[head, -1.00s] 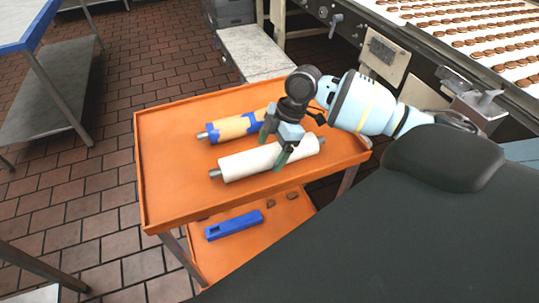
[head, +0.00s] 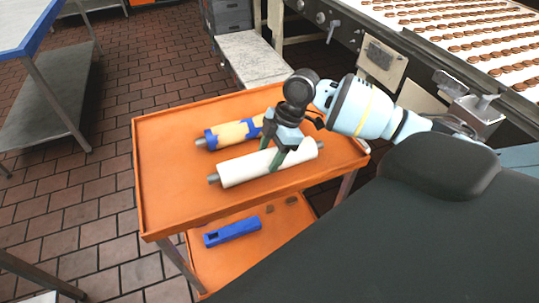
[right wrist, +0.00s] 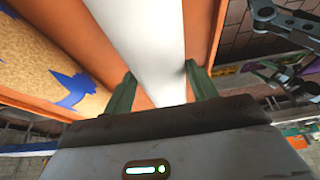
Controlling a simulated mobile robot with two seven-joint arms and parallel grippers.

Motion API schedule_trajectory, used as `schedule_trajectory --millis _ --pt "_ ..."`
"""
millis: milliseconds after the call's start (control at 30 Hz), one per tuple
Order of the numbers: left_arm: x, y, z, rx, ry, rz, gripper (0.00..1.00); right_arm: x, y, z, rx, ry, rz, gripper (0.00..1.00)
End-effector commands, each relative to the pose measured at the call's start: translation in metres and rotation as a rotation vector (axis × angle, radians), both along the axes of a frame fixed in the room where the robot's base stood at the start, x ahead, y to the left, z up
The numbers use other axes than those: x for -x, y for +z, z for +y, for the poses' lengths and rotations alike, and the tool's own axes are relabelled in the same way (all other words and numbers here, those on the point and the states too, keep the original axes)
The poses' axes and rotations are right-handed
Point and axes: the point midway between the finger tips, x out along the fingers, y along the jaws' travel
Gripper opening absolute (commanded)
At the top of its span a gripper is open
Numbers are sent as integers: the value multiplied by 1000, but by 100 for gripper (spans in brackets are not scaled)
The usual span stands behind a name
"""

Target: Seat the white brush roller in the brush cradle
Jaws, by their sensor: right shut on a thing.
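The white brush roller (head: 240,168), with grey metal shaft ends, lies on the top tray of an orange cart. My right gripper (head: 270,152) reaches down over its middle, with a finger on each long side. The gripper is shut on the roller. In the right wrist view the white roller (right wrist: 150,50) runs between the two green fingers (right wrist: 160,88). I cannot make out the brush cradle in these views. My left gripper is not in view.
A tan roller with blue patches (head: 230,134) lies just behind the white one, close to my gripper. The orange cart (head: 165,205) has raised rims. A blue part (head: 232,232) is on its lower shelf. A conveyor with biscuits (head: 490,45) stands at upper right.

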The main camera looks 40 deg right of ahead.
Motion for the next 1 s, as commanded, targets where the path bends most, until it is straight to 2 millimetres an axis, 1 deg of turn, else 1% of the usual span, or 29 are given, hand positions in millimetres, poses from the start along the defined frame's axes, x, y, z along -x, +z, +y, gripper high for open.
schedule_trajectory --millis 33,167,233,300,467,800,1000 --pt "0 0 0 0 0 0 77 -2 8 0 -1 0 -7 10" --pt "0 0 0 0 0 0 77 -2 24 0 -2 0 -9 10" --pt "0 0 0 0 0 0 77 -2 36 0 -3 0 -11 10" --pt "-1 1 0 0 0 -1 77 11 34 2 0 2 -4 10" --pt "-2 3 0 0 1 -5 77 39 36 8 1 3 -4 10" --pt "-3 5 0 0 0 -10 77 108 42 24 2 3 -3 10" --pt "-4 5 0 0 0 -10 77 137 45 31 0 2 -4 10"
